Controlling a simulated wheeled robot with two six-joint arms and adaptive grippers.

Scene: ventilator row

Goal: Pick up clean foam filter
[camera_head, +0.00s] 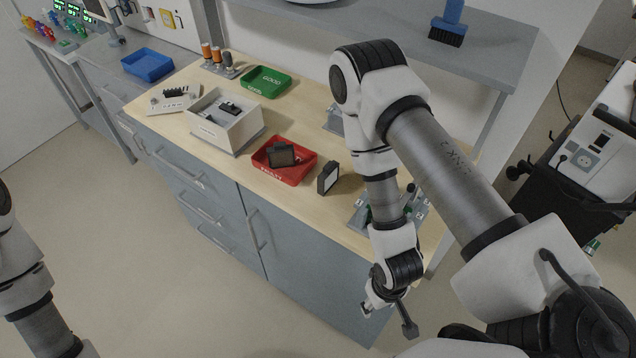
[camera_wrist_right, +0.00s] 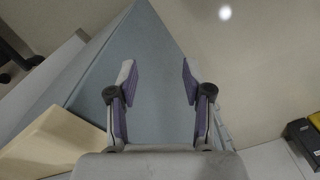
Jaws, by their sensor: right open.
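A small block with a dark frame and a pale face (camera_head: 327,178) stands upright on the wooden bench top, just right of the red tray; it looks like the clean foam filter, though I cannot be sure. A dark grey filter-like block (camera_head: 283,154) lies tilted in the red tray (camera_head: 296,178). My right gripper (camera_head: 388,308) hangs in front of the bench, below its top and apart from both blocks. The right wrist view shows its two fingers (camera_wrist_right: 158,78) spread with nothing between them. My left arm shows at the left edge, but its gripper is out of view.
A white box (camera_head: 222,132) with dark parts, a green tray (camera_head: 266,80) and a blue tray (camera_head: 147,64) sit farther back. A grey fixture (camera_head: 360,214) is partly hidden behind my right arm. A shelf (camera_head: 400,38) overhangs the bench's back. The bench's front strip is clear.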

